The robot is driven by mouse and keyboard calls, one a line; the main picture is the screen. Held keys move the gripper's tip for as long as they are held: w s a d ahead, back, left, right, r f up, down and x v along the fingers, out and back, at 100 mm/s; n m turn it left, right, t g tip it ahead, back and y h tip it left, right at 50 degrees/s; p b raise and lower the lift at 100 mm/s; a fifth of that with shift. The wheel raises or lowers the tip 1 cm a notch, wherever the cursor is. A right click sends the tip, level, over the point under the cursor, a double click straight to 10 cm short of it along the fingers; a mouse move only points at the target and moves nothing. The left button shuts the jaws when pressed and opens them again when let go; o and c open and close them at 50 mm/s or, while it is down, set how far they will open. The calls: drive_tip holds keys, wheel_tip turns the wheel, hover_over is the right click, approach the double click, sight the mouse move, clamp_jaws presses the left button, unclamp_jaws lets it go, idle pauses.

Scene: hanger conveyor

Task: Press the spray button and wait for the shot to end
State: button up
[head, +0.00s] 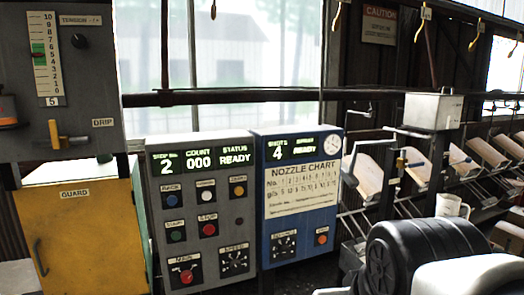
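A blue control box (264,200) stands near the middle. Its display (302,149) reads SHOTS 4 and READY, with a small word over READY that looks like SPRAY. Below is a NOZZLE CHART plate (302,180). At the lower right of the box is a small red-orange button (321,239); its label is too small to read, so I cannot confirm it is the spray button. A dial (284,245) sits to its left. The black and white parts at the bottom right are my arm, apart from the box. My gripper does not show.
A grey panel (160,220) on the left reads 2, 000, READY and carries several buttons. Further left is a yellow GUARD door (85,240). Hooks hang above.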

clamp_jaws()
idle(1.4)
